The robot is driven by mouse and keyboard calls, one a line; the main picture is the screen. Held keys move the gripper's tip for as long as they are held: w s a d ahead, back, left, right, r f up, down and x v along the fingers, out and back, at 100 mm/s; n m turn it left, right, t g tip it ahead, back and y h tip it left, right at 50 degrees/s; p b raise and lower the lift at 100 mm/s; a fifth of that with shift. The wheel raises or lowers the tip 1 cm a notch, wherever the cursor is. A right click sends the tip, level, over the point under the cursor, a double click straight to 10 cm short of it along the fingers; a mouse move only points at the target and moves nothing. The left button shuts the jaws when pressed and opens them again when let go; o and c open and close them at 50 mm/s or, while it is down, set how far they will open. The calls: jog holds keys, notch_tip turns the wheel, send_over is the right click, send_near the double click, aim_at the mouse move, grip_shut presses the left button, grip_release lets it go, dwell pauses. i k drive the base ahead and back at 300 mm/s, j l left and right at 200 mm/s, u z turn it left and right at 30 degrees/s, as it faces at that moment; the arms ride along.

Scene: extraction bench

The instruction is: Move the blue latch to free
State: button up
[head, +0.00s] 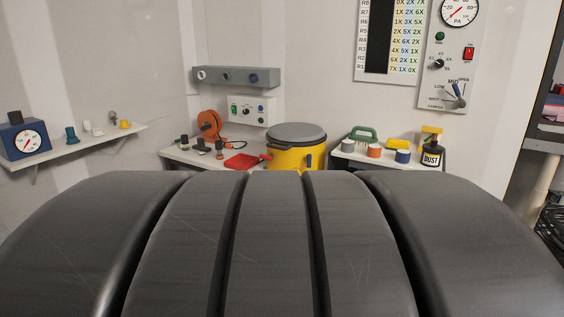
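A small blue upright piece (308,161), which looks like the blue latch, is on the right front side of the yellow drum (284,158). The drum has a grey lid (297,134) that sits on top. The blue piece is too small to tell its setting, and no marking by it can be read. My gripper is not in view. A large dark ribbed surface fills the lower half of the view and hides the lower part of the drum.
Left of the drum, a white bench (186,156) holds an orange reel (209,125) and a red tray (241,161). On the right, a shelf holds a dust bottle (432,157) and coloured jars. A wall panel (437,104) has a blue-grey lever (457,92).

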aim_at(308, 160)
jog(key=i, duration=0.6)
jog(key=i+l+u, duration=0.1)
jog(key=i, duration=0.55)
jog(key=i+l, duration=0.15)
jog(key=i, duration=0.45)
